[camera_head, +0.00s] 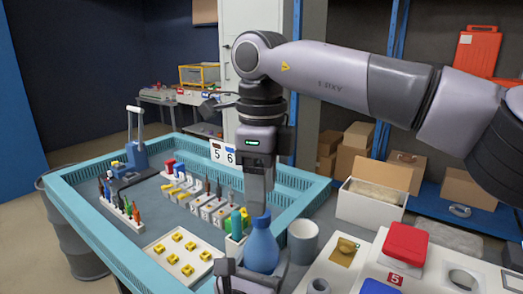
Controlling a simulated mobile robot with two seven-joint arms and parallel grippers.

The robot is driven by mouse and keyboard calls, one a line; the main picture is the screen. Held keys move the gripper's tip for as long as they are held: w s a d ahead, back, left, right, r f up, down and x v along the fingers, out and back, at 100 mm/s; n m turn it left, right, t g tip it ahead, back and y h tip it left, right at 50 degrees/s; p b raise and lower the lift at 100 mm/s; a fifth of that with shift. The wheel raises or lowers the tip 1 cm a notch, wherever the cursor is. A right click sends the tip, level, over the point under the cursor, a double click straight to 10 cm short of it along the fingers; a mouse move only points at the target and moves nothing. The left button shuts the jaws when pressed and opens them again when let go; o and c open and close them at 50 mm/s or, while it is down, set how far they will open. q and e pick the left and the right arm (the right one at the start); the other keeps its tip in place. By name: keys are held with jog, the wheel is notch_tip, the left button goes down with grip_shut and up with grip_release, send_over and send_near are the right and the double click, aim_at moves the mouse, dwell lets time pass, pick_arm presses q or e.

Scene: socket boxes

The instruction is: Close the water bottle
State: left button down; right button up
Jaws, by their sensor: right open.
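The blue water bottle (262,248) stands upright at the front edge of the blue-rimmed table, at the lower middle of the view. My right gripper (259,207) points straight down over the bottle's top. Its jaws are open, and its fingertips reach the level of the neck. The fingers hide part of the top, so I cannot tell a separate cap from the bottle. A grey gripper part (243,277), which looks like my left gripper, shows at the bottom edge in front of the bottle's lower part. Its jaws are not clear.
A grey cup (302,243) stands close right of the bottle. A green-topped item (236,222) stands close left. A white tray with yellow pieces (158,253) and racks of tools lie on the table (84,226). A red-lidded box (404,244) is at right.

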notch_tip(320, 180, up, 8)
jog(key=shift+r, duration=0.25)
pick_arm(q)
grip_release()
dwell(0.3)
jog(key=v, duration=0.7)
pick_arm(e)
jog(key=shift+r, duration=0.1)
pick_arm(q)
jog(key=shift+s+a, duration=0.1)
jog(key=shift+s, duration=0.05)
pick_arm(e)
jog(key=shift+s, duration=0.1)
